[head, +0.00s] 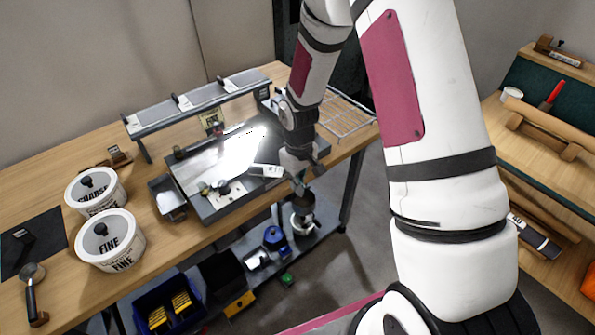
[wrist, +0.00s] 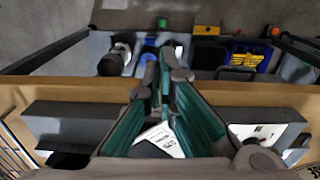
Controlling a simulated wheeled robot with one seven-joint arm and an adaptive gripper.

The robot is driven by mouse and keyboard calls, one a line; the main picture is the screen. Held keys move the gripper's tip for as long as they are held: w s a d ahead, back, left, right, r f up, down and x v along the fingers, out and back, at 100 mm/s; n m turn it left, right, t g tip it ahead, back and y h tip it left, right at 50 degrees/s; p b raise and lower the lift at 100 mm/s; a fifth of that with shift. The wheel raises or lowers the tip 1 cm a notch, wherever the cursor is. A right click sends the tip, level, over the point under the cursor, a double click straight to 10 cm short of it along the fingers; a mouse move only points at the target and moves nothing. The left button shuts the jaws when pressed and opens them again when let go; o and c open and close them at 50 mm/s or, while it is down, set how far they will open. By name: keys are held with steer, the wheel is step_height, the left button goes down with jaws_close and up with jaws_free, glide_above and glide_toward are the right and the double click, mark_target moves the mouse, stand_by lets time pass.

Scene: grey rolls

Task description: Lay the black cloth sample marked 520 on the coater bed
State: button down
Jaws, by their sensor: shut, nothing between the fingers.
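The coater bed (head: 195,183) is a dark-framed unit on the bench with a bright, glare-covered plate. A white label (head: 265,171) lies at its right front, beside my gripper. In the wrist view a white printed label (wrist: 163,137) with a black patch (wrist: 146,151) shows behind my fingers, partly hidden; its marking is too blurred to read, so I cannot tell if it is the 520 sample. My gripper (head: 300,189) is shut and empty at the bed's right front edge. Its closed fingers also show in the wrist view (wrist: 160,70).
Tubs marked COARSE (head: 95,192) and FINE (head: 110,242) stand left. A black sheet (head: 45,255) lies at the far left. A lower shelf (head: 325,229) holds bins and pots. A wire rack (head: 345,115) is behind my gripper. Another bench (head: 560,125) stands right.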

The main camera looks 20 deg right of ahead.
mark_target(276, 168)
steer(key=w, duration=0.1)
steer(key=w+a, duration=0.1)
steer(key=w+f, duration=0.1)
steer(key=shift+w+a, duration=0.15)
steer(key=shift+w, duration=0.25)
steer(key=shift+w, duration=0.1)
steer(key=w+b, duration=0.1)
steer(key=w+a+b, duration=0.1)
steer(key=w, duration=0.1)
steer(key=w+a+b, duration=0.1)
steer(key=w, duration=0.1)
steer(key=shift+w+f, duration=0.15)
steer(key=shift+f, duration=0.05)
steer(key=shift+w+r+b, duration=0.1)
steer(key=shift+w+b, duration=0.15)
steer(key=shift+b, duration=0.2)
steer(key=shift+s, duration=0.1)
